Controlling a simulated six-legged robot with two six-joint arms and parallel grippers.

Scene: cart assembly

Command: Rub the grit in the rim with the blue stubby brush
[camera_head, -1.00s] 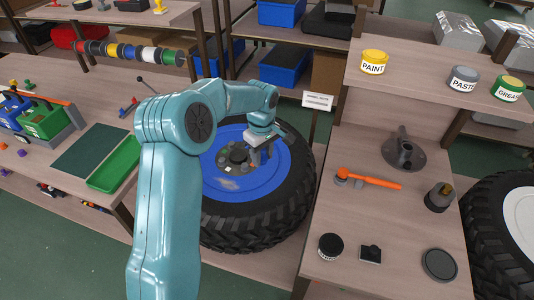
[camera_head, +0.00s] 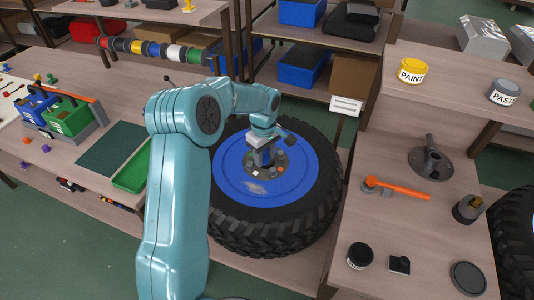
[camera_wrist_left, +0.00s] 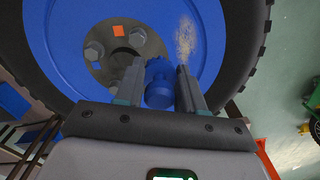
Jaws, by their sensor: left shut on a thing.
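The wheel has a black tyre (camera_head: 300,222) and a blue rim (camera_head: 305,180); it also fills the top of the left wrist view (camera_wrist_left: 55,45). A pale tan patch of grit (camera_head: 256,187) lies on the rim, below the hub in the head view; in the left wrist view the grit (camera_wrist_left: 186,38) is up and right of the fingertips. My left gripper (camera_head: 262,158) is over the hub (camera_head: 268,170). In the left wrist view its fingers (camera_wrist_left: 158,82) are shut on the blue stubby brush (camera_wrist_left: 158,92), apart from the grit. Whether the brush touches the wheel is unclear. My right gripper is out of view.
The left bench holds a green tray (camera_head: 132,172) and bins. Wheel nuts stick up around the hub.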

